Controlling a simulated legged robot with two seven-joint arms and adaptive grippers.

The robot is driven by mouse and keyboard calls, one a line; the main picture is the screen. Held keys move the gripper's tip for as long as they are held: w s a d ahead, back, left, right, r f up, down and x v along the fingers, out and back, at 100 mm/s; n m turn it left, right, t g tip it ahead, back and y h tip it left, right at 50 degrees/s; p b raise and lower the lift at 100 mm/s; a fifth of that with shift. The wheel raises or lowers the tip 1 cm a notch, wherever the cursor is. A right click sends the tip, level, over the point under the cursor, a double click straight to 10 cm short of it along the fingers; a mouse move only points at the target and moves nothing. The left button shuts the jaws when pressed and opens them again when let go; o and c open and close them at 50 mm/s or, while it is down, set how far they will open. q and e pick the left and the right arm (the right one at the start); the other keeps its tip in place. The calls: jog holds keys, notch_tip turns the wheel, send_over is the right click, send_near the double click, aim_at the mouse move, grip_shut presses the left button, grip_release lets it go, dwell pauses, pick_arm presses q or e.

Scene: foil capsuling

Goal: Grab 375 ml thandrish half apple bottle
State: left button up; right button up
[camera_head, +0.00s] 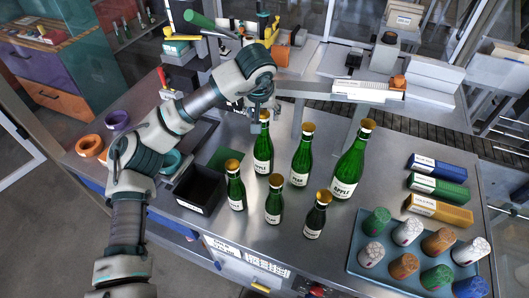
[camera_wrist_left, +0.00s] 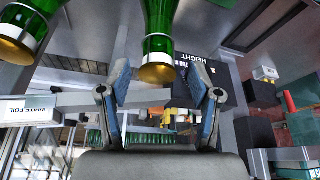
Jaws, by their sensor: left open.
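Several green bottles with gold caps stand upright on the steel table in the head view. A large one (camera_head: 350,165) at the right has a label that seems to read APPLE. The labels on the small front bottles (camera_head: 236,188) (camera_head: 274,200) (camera_head: 317,217) are too small to read surely, so I cannot tell which is the half apple. My left gripper (camera_head: 262,106) is open, pointing down just above a back-left bottle (camera_head: 263,148). In the left wrist view, a gold-capped bottle (camera_wrist_left: 158,45) shows beyond the open fingers (camera_wrist_left: 157,85), and another bottle (camera_wrist_left: 22,35) is at upper left.
A black open box (camera_head: 200,192) stands left of the bottles. Blue, green and yellow boxes (camera_head: 437,165) (camera_head: 437,188) (camera_head: 438,211) lie at right. A blue tray (camera_head: 357,268) holds several coloured foil stacks at front right.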

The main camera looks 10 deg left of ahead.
aim_at(264, 145)
pick_arm(q)
jog(key=x, duration=0.4)
jog(key=shift+s+f, duration=0.2)
jog(key=shift+f, duration=0.15)
jog(key=shift+w+d+f, duration=0.15)
jog(key=shift+w+f, duration=0.1)
jog(key=shift+f, duration=0.05)
jog(key=shift+s+d, duration=0.1)
jog(key=shift+c, duration=0.4)
jog(key=c, duration=0.4)
grip_shut()
jog(key=shift+r, duration=0.1)
